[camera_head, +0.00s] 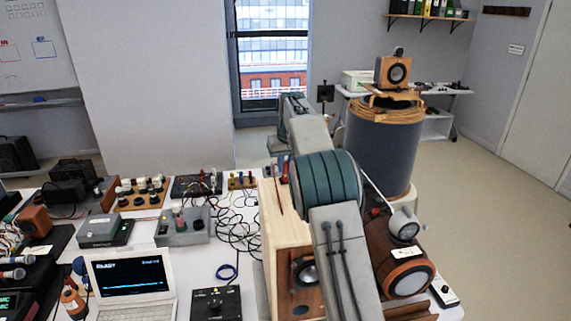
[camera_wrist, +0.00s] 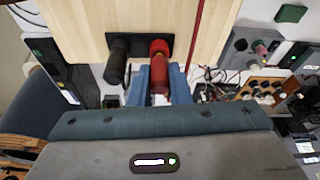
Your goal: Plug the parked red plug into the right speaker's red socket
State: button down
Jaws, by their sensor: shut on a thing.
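The light wooden speaker (camera_head: 283,215) stands at the table's middle, partly behind my arm. Its pale panel (camera_wrist: 85,28) fills the top of the wrist view and bears a black terminal plate (camera_wrist: 140,42). The red plug (camera_wrist: 159,58) is between the blue fingers of my gripper (camera_wrist: 160,84), which is shut on it. Its front end is at the right part of the plate. I cannot tell whether it is seated; the red socket is hidden behind it. A black plug (camera_wrist: 118,62) stands at the plate's left part, beside the red one.
A red cable or rod (camera_wrist: 196,32) runs down the panel, right of the red plug. A brown cylindrical speaker (camera_head: 408,276) lies right of my arm. Loose black cables (camera_head: 238,225), a laptop (camera_head: 128,275) and a grey box (camera_head: 184,228) crowd the table to the left.

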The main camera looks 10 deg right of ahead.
jog(key=shift+f+b, duration=0.3)
jog(key=shift+f, duration=0.25)
jog(key=c, duration=1.3)
grip_release()
jog(key=shift+r, duration=0.2)
notch_tip(320, 180, up, 5)
jog(key=p, duration=0.5)
jog(key=shift+r, duration=1.1)
